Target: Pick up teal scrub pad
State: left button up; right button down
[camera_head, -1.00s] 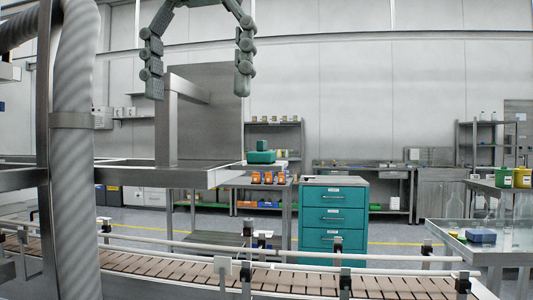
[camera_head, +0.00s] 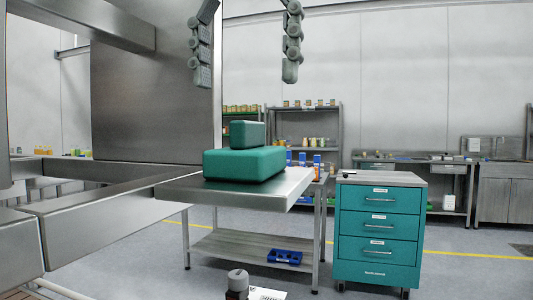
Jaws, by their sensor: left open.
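The teal scrub pad (camera_head: 243,164) is a wide rounded block with a smaller teal block on top of it. I cannot tell whether the two are one piece. It rests near the end of a metal shelf (camera_head: 290,190) in the middle of the view. My left gripper (camera_head: 246,80) hangs from the top edge with its two fingers spread wide, open and empty. In the picture the fingers are above the pad and apart from it. My right gripper is not in view.
A grey metal frame (camera_head: 110,205) and an upright panel (camera_head: 150,90) stand left of the pad. A teal drawer cabinet (camera_head: 378,230) stands to the right.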

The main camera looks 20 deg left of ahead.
aim_at(249, 133)
pick_arm(q)
jog(key=shift+f, duration=0.3)
jog(key=shift+s+f, duration=0.25)
jog(key=shift+f, duration=0.55)
jog(key=shift+w+d+f, duration=0.15)
jog(key=shift+f, duration=1.2)
jog(key=shift+w+d+f, duration=0.1)
jog(key=shift+w+f, duration=0.05)
jog(key=shift+f, duration=1.2)
jog(key=c, duration=1.3)
jog(key=shift+o, duration=0.2)
jog(key=shift+r, duration=0.1)
notch_tip(249, 133, up, 9)
jog(key=shift+d+f, duration=0.1)
jog(key=shift+f, duration=0.05)
jog(key=shift+r, duration=0.55)
